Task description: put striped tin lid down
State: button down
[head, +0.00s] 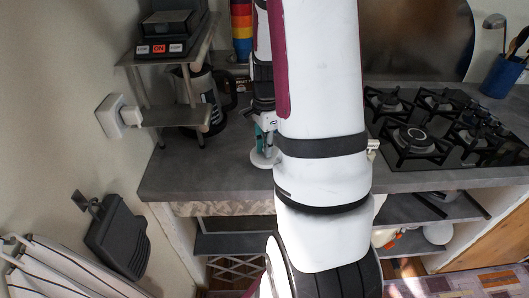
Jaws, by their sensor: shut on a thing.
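My gripper (265,138) points down over the front part of the grey counter (200,174), left of my white forearm, which hides its right side. It is shut on a pale, round, flat piece (261,159), which I take to be the striped tin lid. The piece is low, close to the counter top; I cannot tell whether it touches. No stripes can be made out on it. A tin with rainbow stripes (241,28) stands at the back of the counter, partly hidden by my arm.
A metal rack (172,116) with a black device (168,34) on top stands at the left, a dark kettle (205,98) by it. A black gas hob (440,125) fills the right. A blue utensil pot (502,76) stands at the back right. The counter's front left is clear.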

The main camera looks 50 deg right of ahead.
jog(key=shift+w+d+f, duration=0.1)
jog(key=shift+w+d, duration=0.2)
jog(key=shift+w, duration=0.2)
jog(key=shift+f, duration=1.75)
jog(key=shift+f, duration=0.1)
jog(key=c, duration=1.6)
grip_release()
jog(key=shift+o, duration=0.2)
